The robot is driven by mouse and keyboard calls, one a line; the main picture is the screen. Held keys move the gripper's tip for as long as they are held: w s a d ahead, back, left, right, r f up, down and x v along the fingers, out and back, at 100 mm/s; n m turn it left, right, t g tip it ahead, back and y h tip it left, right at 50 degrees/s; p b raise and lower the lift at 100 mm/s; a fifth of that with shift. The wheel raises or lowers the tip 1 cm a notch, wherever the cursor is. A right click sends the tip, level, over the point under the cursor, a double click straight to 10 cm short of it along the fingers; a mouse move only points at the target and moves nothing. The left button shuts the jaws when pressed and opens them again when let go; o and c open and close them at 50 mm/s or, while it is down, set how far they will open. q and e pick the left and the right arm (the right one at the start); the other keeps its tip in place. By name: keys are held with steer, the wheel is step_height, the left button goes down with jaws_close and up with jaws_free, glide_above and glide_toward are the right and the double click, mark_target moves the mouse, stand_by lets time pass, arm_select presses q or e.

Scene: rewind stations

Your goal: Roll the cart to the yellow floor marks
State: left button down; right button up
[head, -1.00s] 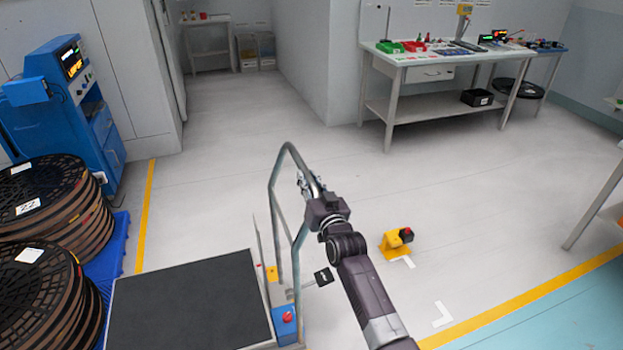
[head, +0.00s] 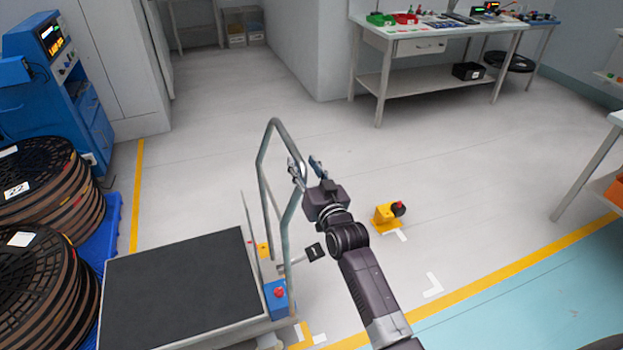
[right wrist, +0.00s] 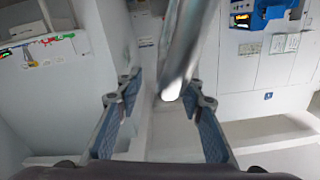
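The cart has a dark flat deck (head: 180,290) and a grey tube handle (head: 264,190) at its right end. A blue box with a red button (head: 277,298) sits below the handle. My right gripper (head: 308,166) is at the handle's upper right part with its fingers spread. In the right wrist view the handle tube (right wrist: 182,50) runs between the open fingers (right wrist: 165,105); no finger visibly closes on it. Yellow floor marks show as a line (head: 490,290) at right, a line (head: 136,195) at left and a short piece (head: 300,338) by the cart's lower right corner. My left gripper is out of view.
A yellow block with a dark, red-topped knob (head: 384,217) stands on the floor right of the cart, near white corner marks (head: 433,287). Stacked reels (head: 45,205) stand close left of the cart. A workbench (head: 430,75) stands at the back.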

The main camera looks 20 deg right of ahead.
steer(key=s, duration=0.6)
steer(key=shift+s, duration=0.35)
